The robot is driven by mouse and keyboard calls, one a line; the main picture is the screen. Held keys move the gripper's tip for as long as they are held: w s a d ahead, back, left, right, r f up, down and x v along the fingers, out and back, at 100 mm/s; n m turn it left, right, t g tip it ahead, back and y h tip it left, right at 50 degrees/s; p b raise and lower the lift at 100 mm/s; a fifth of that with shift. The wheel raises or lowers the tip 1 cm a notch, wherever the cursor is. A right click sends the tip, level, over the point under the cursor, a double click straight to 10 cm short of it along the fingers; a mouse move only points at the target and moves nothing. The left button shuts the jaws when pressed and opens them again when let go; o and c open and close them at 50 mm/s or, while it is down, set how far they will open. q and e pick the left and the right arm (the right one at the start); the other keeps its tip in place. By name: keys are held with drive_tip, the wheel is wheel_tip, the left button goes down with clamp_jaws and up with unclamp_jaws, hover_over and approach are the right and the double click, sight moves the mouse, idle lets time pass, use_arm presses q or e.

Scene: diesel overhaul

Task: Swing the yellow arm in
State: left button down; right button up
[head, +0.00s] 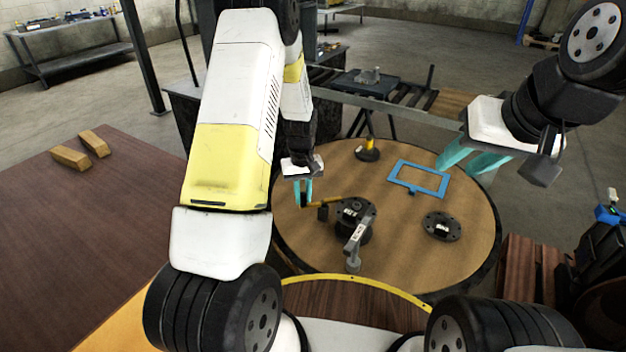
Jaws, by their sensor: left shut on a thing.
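The yellow arm (326,201) is a thin bar reaching left from a dark round fixture (355,222) on the round wooden table. My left gripper (303,195) comes down from above with its teal fingers shut on the outer left end of the yellow arm. A small dark block hangs beside the bar near the fixture. A grey handle-like part (356,243) stands at the fixture's front. My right gripper (467,162) is open and empty above the right back of the table, its teal fingers apart.
The round table (420,268) also carries a blue frame (418,177), a dark flanged disc (442,226) and a dark post with a yellow top (368,150). A brown table (80,230) with two wooden blocks is at left. A roller conveyor (385,95) lies behind.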

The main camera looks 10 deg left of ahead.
use_arm(q)
drive_tip(key=shift+w+m, duration=0.8)
drive_tip(key=shift+m, duration=0.65)
drive_tip(key=shift+w+m, duration=0.8)
drive_tip(key=shift+m, duration=0.6)
drive_tip(key=shift+w+m, duration=0.8)
drive_tip(key=shift+m, duration=0.65)
drive_tip(key=c, duration=1.3)
unclamp_jaws()
drive_tip(key=shift+r, duration=3.9)
drive_tip(key=shift+r, duration=0.1)
